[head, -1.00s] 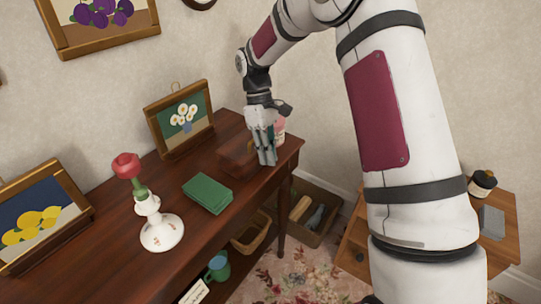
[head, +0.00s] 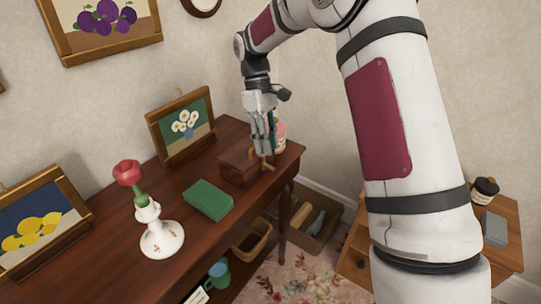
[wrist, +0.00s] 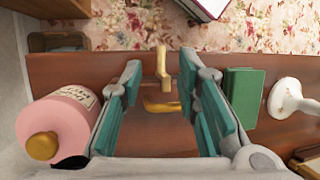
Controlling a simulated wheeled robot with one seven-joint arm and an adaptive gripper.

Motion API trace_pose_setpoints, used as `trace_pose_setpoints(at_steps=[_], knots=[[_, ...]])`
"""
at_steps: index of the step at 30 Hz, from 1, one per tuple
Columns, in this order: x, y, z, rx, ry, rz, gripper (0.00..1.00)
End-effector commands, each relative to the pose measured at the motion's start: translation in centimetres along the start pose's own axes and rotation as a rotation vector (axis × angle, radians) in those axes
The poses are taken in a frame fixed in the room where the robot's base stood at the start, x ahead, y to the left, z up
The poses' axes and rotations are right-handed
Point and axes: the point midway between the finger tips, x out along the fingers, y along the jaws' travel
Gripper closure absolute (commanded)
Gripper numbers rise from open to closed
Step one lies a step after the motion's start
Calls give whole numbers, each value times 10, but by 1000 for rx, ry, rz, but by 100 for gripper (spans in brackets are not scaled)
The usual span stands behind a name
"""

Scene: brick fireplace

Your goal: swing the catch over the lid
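A brown wooden box (head: 238,170) stands near the right end of the dark wooden table. A brass catch (wrist: 163,68) shows beyond my fingertips in the wrist view, and its brass also shows at the box's right side in the head view (head: 267,163). A second, curved brass piece (wrist: 162,106) lies nearer the camera; I cannot tell whether the two are joined. My gripper (head: 263,146) is over the box. Its teal-padded fingers (wrist: 160,85) are apart in the wrist view, with the brass parts seen between them and nothing gripped. The fingers partly hide the box.
A pink bottle (wrist: 58,118) with a gold cap stands close beside my gripper. A green book (head: 208,200) and a white vase (head: 160,238) with a red flower stand farther left on the table (head: 110,255). A framed flower picture (head: 182,125) stands behind.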

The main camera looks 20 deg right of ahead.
Motion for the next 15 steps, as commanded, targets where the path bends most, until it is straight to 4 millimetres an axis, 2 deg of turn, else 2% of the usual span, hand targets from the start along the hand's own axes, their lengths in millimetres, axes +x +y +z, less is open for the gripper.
trace_pose_setpoints(at_steps=[3,7,15], knots=[[-26,0,-1,1,4,3,70],[-47,1,-1,2,4,2,70],[-68,1,0,2,1,1,70]])
